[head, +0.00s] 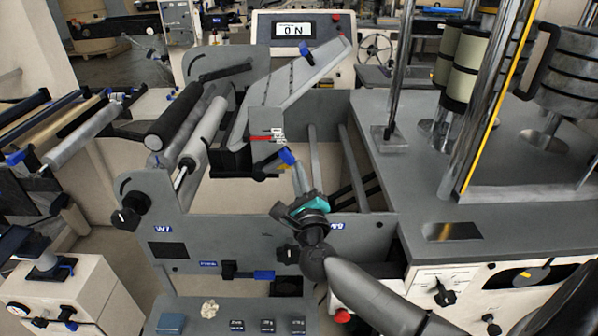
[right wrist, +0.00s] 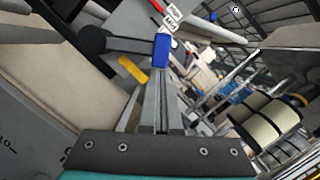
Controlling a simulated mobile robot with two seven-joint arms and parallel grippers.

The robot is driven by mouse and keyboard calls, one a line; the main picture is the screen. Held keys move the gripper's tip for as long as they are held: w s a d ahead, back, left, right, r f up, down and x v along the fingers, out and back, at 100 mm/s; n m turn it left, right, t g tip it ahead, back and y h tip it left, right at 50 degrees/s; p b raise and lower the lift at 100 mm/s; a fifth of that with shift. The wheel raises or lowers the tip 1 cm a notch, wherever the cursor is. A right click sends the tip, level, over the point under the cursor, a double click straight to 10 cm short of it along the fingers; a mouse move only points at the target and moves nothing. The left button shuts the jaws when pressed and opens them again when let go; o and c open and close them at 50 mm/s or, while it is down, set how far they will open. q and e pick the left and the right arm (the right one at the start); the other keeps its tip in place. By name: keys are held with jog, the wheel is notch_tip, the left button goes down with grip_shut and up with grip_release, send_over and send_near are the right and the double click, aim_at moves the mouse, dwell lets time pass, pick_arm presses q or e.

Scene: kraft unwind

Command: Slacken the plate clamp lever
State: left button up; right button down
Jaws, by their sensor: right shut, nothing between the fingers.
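A dark lever with a blue tip (head: 287,157) sits beside red and white tags below the slanted grey plate (head: 300,75). I take it for the plate clamp lever, though I cannot read a label. Its blue tip also shows in the right wrist view (right wrist: 162,52), with a dark arm running left to a round pivot. My right gripper (head: 297,168) is shut and empty, its fingertips close below the blue tip. I cannot tell whether they touch it. In the right wrist view the fingers (right wrist: 158,88) point up at the tip. My left gripper is out of view.
Another blue-tipped lever (head: 306,52) stands on the slanted plate. Dark and pale rollers (head: 205,135) lie to the left. A grey side panel (head: 190,225) with knobs stands in front. A grey deck (head: 450,200) with tall chrome posts is at the right.

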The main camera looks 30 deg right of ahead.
aim_at(286, 154)
jog(key=shift+w+a+r+n+y+p, duration=0.15)
jog(key=shift+r+n+p, duration=0.55)
jog(key=shift+p, duration=0.75)
jog(key=shift+w+a+r+n+y+p, duration=0.1)
jog(key=shift+a+r+n+y+p, duration=0.15)
jog(key=shift+r+n+p, duration=0.85)
jog(key=shift+w+a+r+n+y+p, duration=0.1)
jog(key=shift+a+n+p, duration=0.3)
jog(key=shift+p, duration=1.45)
jog(key=shift+w+a+r+n+g+y+p, duration=0.1)
jog(key=shift+w+n+g+y+p, duration=0.05)
jog(key=shift+n+p, duration=0.45)
jog(key=shift+w+a+r+n+g+y+p, duration=0.1)
jog(key=shift+n+g+y+p, duration=0.05)
jog(key=shift+n+p, duration=0.45)
jog(key=shift+f, duration=0.15)
